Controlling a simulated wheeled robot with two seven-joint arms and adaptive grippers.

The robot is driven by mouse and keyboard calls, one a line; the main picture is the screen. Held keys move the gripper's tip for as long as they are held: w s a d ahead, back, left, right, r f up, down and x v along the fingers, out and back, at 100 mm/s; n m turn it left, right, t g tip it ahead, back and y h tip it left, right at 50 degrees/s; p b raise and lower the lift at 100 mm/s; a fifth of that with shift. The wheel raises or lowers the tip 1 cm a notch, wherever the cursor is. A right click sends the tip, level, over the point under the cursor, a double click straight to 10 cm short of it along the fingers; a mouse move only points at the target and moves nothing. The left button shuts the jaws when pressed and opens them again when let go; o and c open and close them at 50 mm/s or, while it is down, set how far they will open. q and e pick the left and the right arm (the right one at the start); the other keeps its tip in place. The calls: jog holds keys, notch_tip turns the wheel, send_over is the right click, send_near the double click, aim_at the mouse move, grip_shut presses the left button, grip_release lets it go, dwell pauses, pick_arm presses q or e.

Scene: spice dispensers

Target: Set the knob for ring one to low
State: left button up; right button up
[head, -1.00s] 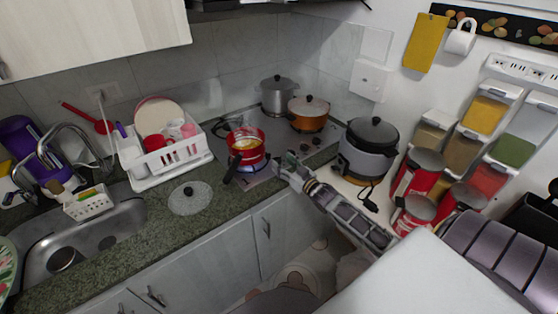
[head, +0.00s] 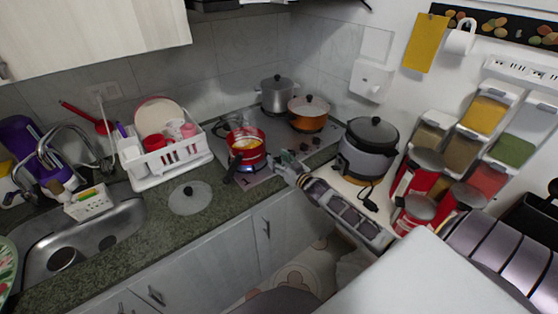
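The stove top (head: 262,177) is set in the granite counter, with a red pot (head: 247,152) on its front left ring, an orange pot (head: 308,113) at the back right and a grey lidded pot (head: 278,95) at the back. A blue flame shows under the red pot. My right gripper (head: 282,163) is at the stove's front right edge, beside the knob area; its fingers are small and dark here, so their opening cannot be told. The knobs (head: 304,146) are dark, small and partly hidden by the gripper. Which knob serves ring one cannot be told. My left gripper is not in view.
A glass lid (head: 189,198) lies on the counter left of the stove, near the white dish rack (head: 167,152).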

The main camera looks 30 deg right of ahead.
jog(key=c, duration=0.8)
jog(key=shift+a+r+m+h+p, duration=0.1)
jog(key=shift+r+m+h+p, duration=0.15)
jog(key=shift+m+h+p, duration=0.55)
jog(key=shift+w+r+m+h+p, duration=0.15)
jog(key=shift+m+h, duration=0.2)
jog(key=shift+h, duration=0.4)
jog(key=shift+r+m+h+p, duration=0.15)
jog(key=shift+m+h, duration=0.2)
jog(key=shift+h, duration=0.4)
jog(key=shift+m+h, duration=0.6)
jog(key=shift+h, duration=0.4)
jog(key=shift+a+f+m+g+h, duration=0.1)
jog(key=shift+f+m+g+h, duration=0.2)
jog(key=shift+f+g+h, duration=0.1)
jog(key=o, duration=0.9)
jog(key=shift+o, duration=0.6)
jog(key=shift+f, duration=0.1)
